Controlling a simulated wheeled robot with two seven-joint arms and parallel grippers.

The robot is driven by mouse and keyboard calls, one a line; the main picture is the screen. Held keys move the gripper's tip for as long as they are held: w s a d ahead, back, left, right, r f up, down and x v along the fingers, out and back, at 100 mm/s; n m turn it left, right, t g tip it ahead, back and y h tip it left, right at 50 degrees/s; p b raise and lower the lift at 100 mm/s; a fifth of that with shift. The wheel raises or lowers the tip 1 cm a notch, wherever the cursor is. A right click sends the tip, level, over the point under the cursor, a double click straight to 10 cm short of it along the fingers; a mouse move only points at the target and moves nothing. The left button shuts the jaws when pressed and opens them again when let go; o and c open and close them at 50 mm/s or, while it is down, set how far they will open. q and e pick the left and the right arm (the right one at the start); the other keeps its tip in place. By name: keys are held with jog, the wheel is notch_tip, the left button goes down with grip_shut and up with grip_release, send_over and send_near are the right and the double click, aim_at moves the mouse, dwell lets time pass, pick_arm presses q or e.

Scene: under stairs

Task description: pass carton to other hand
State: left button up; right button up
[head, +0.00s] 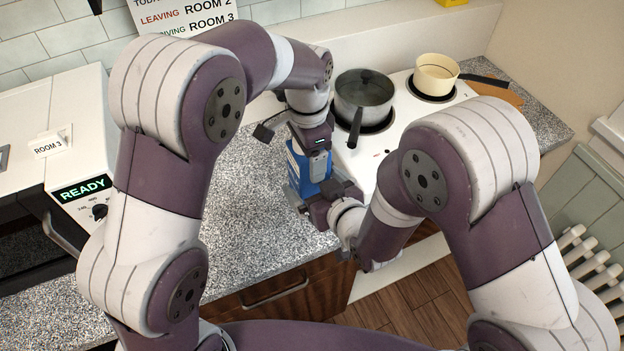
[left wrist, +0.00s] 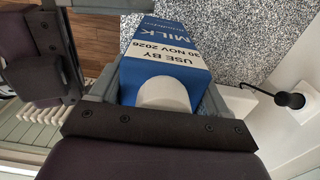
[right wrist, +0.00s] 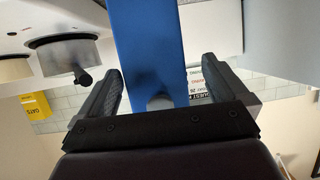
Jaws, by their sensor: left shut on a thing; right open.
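The carton (head: 297,172) is a blue milk carton with white label bands, held upright just above or at the counter; I cannot tell which. My left gripper (head: 312,150) is shut on its top end from above. In the left wrist view the carton (left wrist: 168,58) sits between both fingers, its print reading MILK and USE BY. My right gripper (head: 308,197) reaches its lower part from the front right. In the right wrist view the carton (right wrist: 147,45) stands between the open fingers (right wrist: 160,90), with gaps on both sides. The carton's bottom is hidden.
A lidded grey pot (head: 364,95) and a cream pan (head: 436,72) stand on the white hob (head: 405,110) to the right. A white oven marked READY (head: 82,190) is at the left. The speckled counter (head: 240,215) is clear in front of it.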

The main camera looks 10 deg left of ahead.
jog(key=shift+x, duration=1.25)
pick_arm(q)
jog(key=shift+r, duration=0.1)
pick_arm(e)
jog(key=c, duration=1.2)
pick_arm(q)
jog(key=o, duration=1.1)
jog(key=shift+d, duration=0.1)
pick_arm(e)
jog(key=shift+a+r, duration=0.1)
jog(key=shift+r, duration=0.05)
jog(key=c, duration=0.4)
pick_arm(q)
jog(key=o, duration=0.4)
pick_arm(e)
jog(key=shift+w, duration=0.2)
jog(key=shift+s, duration=0.2)
pick_arm(q)
jog(key=s+a+f+n, duration=0.1)
jog(key=s+a+n, duration=0.2)
jog(key=s+a, duration=0.1)
jog(key=s+a+f+n+t, duration=0.1)
jog(key=s+a+n, duration=0.2)
jog(key=s, duration=0.3)
jog(key=s+a+f+n, duration=0.2)
jog(key=s+a+n, duration=0.2)
jog(key=s+n, duration=0.1)
jog(key=shift+s+a, duration=0.1)
jog(key=shift+a, duration=0.25)
